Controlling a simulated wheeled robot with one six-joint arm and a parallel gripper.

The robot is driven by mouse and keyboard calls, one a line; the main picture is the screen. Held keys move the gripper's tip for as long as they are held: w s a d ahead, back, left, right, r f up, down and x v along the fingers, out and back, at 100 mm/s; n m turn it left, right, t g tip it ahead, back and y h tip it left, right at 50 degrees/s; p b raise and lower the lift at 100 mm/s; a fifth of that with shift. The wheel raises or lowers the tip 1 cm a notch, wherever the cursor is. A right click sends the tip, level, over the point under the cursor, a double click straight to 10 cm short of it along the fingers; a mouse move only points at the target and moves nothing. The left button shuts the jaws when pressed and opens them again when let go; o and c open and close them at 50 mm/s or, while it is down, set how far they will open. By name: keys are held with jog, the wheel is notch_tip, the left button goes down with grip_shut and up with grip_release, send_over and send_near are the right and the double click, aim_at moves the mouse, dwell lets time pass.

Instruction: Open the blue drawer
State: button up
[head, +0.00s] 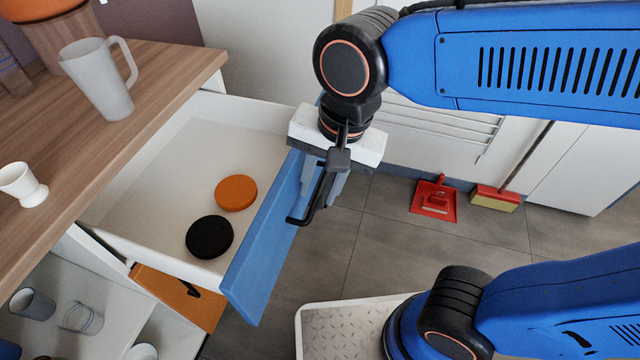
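The blue drawer stands pulled well out from the cabinet, its blue front (258,250) tilted across the middle of the head view and its white inside showing. A black bar handle (295,220) sits on the outer face of the front. My gripper (324,190) points down at the far part of the front, by the handle. Its two grey fingers are apart, with the handle's bar between them and a gap showing. Whether either finger touches the bar is hard to see.
An orange disc (236,192) and a black disc (209,237) lie in the drawer. An orange drawer front (180,297) shows below. A red dustpan (434,200) and broom (495,197) stand on the floor at right.

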jog(key=s+d+r, duration=0.1)
jog(key=d+r, duration=0.2)
jog(key=r, duration=1.4)
jog(key=shift+s, duration=0.15)
jog(key=shift+d, duration=0.1)
jog(key=w+d+f+n+t+h, duration=0.1)
jog(key=w+d+f+n+t, duration=0.1)
jog(key=d+f, duration=0.7)
jog(key=w+d+f+n+t+h, duration=0.1)
jog(key=w+d+f+n+t, duration=0.1)
jog(key=d+f, duration=0.7)
jog(key=d, duration=0.4)
jog(key=shift+d+f+n, duration=0.15)
jog(key=shift+f+n, duration=0.15)
jog(key=shift+f, duration=0.05)
